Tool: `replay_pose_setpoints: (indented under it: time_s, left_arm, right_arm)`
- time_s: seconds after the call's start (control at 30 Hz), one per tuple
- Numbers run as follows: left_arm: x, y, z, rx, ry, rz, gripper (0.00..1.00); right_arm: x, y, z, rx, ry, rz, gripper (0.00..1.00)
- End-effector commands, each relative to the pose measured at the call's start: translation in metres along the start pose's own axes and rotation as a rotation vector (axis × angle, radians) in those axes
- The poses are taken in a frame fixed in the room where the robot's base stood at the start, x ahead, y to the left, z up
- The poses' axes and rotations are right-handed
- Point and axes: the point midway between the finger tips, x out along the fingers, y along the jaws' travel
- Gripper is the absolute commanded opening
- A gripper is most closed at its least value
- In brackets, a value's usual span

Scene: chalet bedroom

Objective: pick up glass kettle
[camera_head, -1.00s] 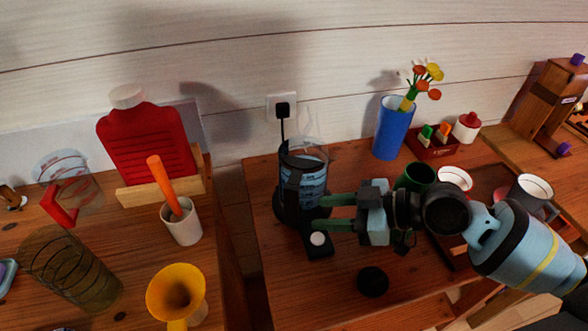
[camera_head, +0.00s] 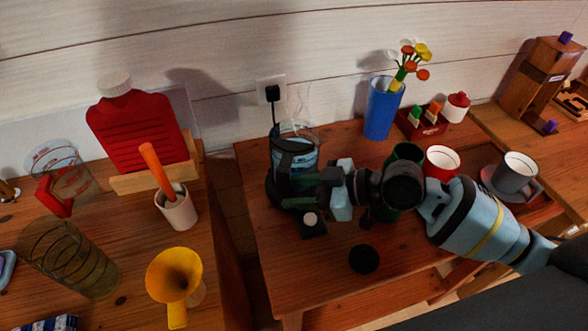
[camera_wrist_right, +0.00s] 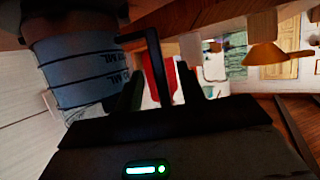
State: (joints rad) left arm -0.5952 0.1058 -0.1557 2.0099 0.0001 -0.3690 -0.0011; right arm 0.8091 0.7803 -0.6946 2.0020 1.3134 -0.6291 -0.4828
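The glass kettle (camera_head: 293,153) is clear with a bluish lower part and a black handle and base. It stands upright on the middle table, near the wall. My right gripper (camera_head: 298,192) is at its handle side, reaching in from the right. In the right wrist view the kettle (camera_wrist_right: 82,68) fills the left, and its black handle (camera_wrist_right: 155,55) passes between my two dark fingers. Gaps show on both sides of the handle, so the gripper looks open around it. The fingertips are partly hidden in the head view. My left gripper is not in view.
A black round lid (camera_head: 364,259) lies in front of the kettle. A blue vase (camera_head: 382,110) stands behind, and a red cup (camera_head: 441,163) and a grey mug (camera_head: 513,178) to the right. A yellow funnel (camera_head: 174,278) stands on the left table, across a gap.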

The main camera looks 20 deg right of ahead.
Motion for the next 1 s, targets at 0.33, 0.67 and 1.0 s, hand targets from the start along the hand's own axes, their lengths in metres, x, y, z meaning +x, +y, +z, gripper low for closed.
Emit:
replay_pose_setpoints:
  time_s: [0.33,0.67,1.0]
  left_arm:
    - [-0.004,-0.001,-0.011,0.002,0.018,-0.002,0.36]
    - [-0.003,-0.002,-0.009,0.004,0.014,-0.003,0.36]
    - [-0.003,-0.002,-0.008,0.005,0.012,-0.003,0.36]
  right_arm:
    - [0.033,0.000,-0.002,-0.001,0.002,0.001,0.39]
    - [0.033,0.000,-0.001,-0.001,0.001,0.001,0.22]
    - [0.033,0.000,-0.001,-0.001,0.001,0.001,0.00]
